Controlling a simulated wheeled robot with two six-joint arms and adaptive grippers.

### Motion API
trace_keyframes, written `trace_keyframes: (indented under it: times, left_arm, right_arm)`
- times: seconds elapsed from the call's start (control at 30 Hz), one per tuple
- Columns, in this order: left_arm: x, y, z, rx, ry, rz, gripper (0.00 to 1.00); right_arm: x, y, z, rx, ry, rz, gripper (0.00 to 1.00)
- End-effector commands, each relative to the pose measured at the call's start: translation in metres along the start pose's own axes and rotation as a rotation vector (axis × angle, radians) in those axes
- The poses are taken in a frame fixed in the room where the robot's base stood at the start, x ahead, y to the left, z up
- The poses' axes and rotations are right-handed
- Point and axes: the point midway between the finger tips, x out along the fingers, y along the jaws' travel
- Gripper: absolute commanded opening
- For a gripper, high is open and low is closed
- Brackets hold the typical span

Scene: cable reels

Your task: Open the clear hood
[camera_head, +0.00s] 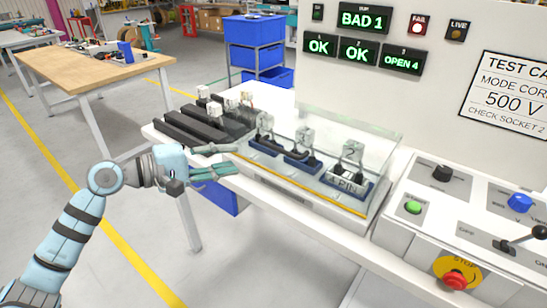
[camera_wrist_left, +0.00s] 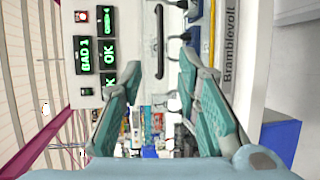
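The clear hood (camera_head: 378,150) is a see-through box on the white test bench. It appears to be down over a row of blue sockets (camera_head: 302,162) with grey-white plugs in them. A yellow strip (camera_head: 300,192) runs along its front edge. My left gripper (camera_head: 237,158) is at the hood's left front end, its fingers apart with nothing seen between them. Whether a finger touches the hood cannot be told. In the left wrist view the two teal fingers (camera_wrist_left: 174,62) are also spread, with a black bar (camera_wrist_left: 159,40) beyond them. My right gripper is not in view.
Black blocks with pale connectors (camera_head: 195,120) lie left of the hood. To the right is a control panel with a green button (camera_head: 413,207), a blue knob (camera_head: 520,203), a lever and a red stop button (camera_head: 455,280). Lit displays (camera_head: 362,18) stand behind. The left floor is open.

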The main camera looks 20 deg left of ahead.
Motion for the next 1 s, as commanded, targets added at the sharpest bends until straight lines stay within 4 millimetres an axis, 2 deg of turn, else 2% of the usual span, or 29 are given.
trace_keyframes:
  times: [0.03,0.3,0.43,0.6,0.83,1.0]
  left_arm:
    - [0.010,0.005,0.001,-0.005,-0.003,0.008,0.30]
    - [0.089,0.002,-0.001,-0.006,0.001,0.005,0.30]
    - [0.113,0.001,-0.001,-0.004,0.003,0.002,0.30]
    - [0.126,0.001,-0.001,-0.001,0.004,-0.001,0.30]
    - [0.126,0.001,-0.002,-0.001,0.005,-0.002,0.30]
    - [0.126,0.001,-0.002,-0.001,0.006,-0.001,0.03]
  right_arm:
    - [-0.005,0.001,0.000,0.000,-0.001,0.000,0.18]
    - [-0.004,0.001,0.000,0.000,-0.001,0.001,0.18]
    - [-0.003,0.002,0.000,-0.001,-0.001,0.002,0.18]
    - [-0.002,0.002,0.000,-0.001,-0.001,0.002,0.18]
    - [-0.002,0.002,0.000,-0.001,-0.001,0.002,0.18]
    - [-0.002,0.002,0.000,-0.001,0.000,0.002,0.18]
